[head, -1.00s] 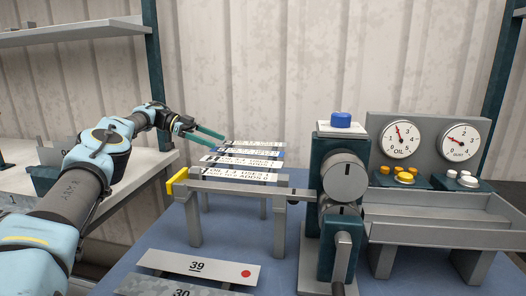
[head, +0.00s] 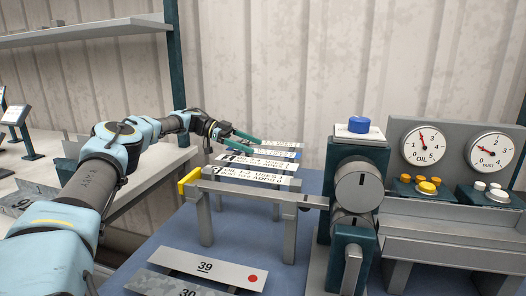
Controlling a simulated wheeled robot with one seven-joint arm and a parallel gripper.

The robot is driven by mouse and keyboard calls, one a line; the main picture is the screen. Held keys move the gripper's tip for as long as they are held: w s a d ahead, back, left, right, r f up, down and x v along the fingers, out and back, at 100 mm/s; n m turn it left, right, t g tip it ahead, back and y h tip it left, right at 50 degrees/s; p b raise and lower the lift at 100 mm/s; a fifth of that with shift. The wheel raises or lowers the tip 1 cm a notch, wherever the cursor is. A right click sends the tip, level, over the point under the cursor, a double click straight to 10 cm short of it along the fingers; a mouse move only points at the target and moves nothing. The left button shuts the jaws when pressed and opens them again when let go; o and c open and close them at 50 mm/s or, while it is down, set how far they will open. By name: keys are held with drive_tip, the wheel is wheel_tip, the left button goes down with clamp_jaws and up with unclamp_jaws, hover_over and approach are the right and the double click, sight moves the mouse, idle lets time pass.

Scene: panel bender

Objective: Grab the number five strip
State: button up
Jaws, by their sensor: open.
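Several strips with white printed labels lie in a row, one behind another, on a grey rack. The nearest labelled strip (head: 245,177) reads about oil and adds. Another labelled strip (head: 256,161) lies behind it, and the farther ones are small and partly hidden by my fingers. I cannot tell which is number five. My gripper (head: 250,146) reaches in from the left with two teal fingers apart. It is open and empty, over or beside the left part of the farther strips. I cannot tell whether it touches one.
A bender with a blue knob (head: 358,125) and a crank stands right of the rack. A panel with an oil gauge (head: 423,145), a dust gauge (head: 491,149) and buttons is farther right. A plate marked 39 (head: 212,268) lies in front. A yellow end block (head: 190,180) marks the rack's left.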

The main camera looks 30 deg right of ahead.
sight(262, 151)
drive_tip(key=p+x, duration=0.2)
drive_tip(key=x, duration=0.2)
drive_tip(key=shift+s+a+f+p, duration=0.1)
drive_tip(key=shift+s+a+p, duration=0.1)
drive_tip(key=shift+p, duration=0.1)
drive_tip(key=shift+s+d+f, duration=0.3)
drive_tip(key=shift+d+f, duration=0.05)
drive_tip(key=shift+d, duration=0.05)
drive_tip(key=c, duration=1.5)
